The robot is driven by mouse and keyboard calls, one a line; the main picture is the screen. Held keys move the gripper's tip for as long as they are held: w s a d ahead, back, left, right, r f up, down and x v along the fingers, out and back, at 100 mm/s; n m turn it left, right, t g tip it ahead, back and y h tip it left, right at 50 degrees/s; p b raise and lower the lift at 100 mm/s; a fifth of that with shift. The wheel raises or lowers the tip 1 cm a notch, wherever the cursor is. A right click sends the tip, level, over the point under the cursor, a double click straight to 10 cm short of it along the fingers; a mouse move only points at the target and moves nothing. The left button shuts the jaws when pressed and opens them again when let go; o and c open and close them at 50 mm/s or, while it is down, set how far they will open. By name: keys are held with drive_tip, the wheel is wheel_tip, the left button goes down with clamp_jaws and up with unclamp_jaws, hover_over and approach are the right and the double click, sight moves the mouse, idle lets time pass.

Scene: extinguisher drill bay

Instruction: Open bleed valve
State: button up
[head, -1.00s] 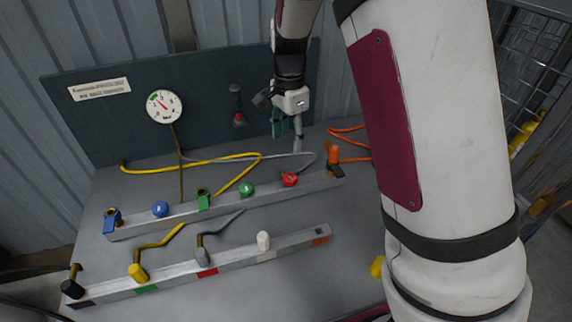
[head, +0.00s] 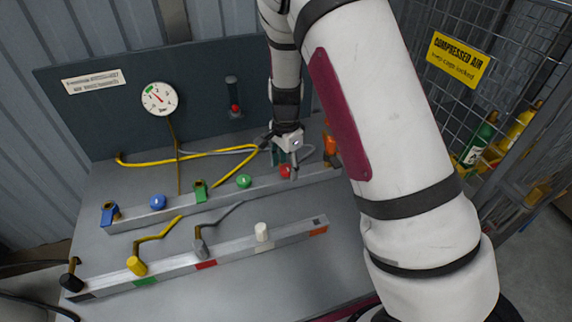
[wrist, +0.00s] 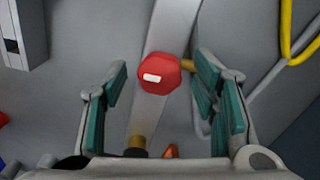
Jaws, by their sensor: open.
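A red knob (head: 286,171) with a white mark sits at the right part of the rear metal rail (head: 222,198). In the wrist view the red knob (wrist: 159,74) lies between the two teal-padded fingers, with a gap on each side. My gripper (head: 285,163) is open over it and partly hides it in the head view. No readable label shows which fitting is the bleed valve. A round gauge (head: 159,99) on the dark back panel has a red needle pointing up and left.
The rear rail also bears a green knob (head: 244,181), a blue knob (head: 157,202), and an orange fitting (head: 330,146) close right of my gripper. The front rail (head: 220,256) holds white, grey and yellow fittings. Yellow hoses (head: 150,163) lie behind. A wire cage stands right.

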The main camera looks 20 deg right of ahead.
drive_tip(key=c, duration=1.2)
drive_tip(key=shift+o, duration=0.2)
drive_tip(key=shift+n, duration=0.4)
drive_tip(key=n, duration=0.4)
drive_tip(key=n+b, duration=0.1)
drive_tip(key=n, duration=0.3)
drive_tip(key=shift+s+d, duration=0.1)
drive_tip(key=n, duration=0.5)
drive_tip(key=shift+d+n, duration=0.1)
drive_tip(key=shift+n, duration=1.9)
